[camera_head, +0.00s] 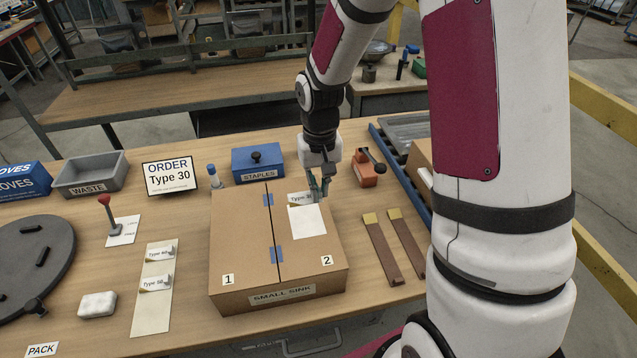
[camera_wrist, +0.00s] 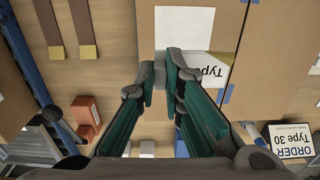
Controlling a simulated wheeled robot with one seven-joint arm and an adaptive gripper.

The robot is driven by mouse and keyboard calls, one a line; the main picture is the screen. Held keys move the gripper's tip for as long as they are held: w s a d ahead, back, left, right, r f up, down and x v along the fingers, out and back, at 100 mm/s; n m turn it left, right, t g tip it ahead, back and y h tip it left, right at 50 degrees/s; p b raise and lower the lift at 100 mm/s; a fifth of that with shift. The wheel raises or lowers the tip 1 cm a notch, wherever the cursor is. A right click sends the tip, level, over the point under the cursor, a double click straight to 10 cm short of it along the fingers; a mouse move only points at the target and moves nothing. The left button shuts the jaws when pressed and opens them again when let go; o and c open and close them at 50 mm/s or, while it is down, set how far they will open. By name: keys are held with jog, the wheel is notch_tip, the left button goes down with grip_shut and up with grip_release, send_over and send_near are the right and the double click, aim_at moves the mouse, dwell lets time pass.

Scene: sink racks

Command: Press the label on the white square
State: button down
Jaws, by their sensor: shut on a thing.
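The closed cardboard box (camera_head: 240,250) marked SMALL SINK stands on the bench, with a white square (camera_head: 307,222) on its right flap. The white square also shows in the wrist view (camera_wrist: 185,28). My gripper (camera_head: 319,190) is shut on a label (camera_head: 300,198) that reads "Type" and holds it at the far edge of the white square. In the wrist view my fingertips (camera_wrist: 167,70) pinch the label (camera_wrist: 210,72) at one end. The label's last characters are hidden by the fingers. I cannot tell whether it touches the box.
An order sign (camera_head: 170,177) reads Type 30. A label strip (camera_head: 152,290) with two more labels lies left of the box. A blue STAPLES box (camera_head: 258,163) and an orange tool (camera_head: 368,172) stand behind. Two brown strips (camera_head: 381,249) lie to the right.

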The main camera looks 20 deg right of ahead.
aim_at(319, 218)
jog(key=shift+f+b, duration=1.65)
jog(key=shift+f, duration=1.6)
jog(key=shift+f, duration=0.55)
jog(key=c, duration=1.6)
grip_release()
notch_tip(319, 218, up, 11)
jog(key=shift+f, duration=0.2)
jog(key=shift+s+r, duration=0.1)
jog(key=shift+r, duration=0.85)
jog(key=s+a+r+n+t, duration=0.2)
jog(key=s+r+t, duration=0.3)
jog(key=s+r, duration=0.9)
jog(key=s+a, duration=0.1)
jog(key=s, duration=0.2)
jog(key=shift+s+r, duration=0.35)
jog(key=shift+s, duration=0.05)
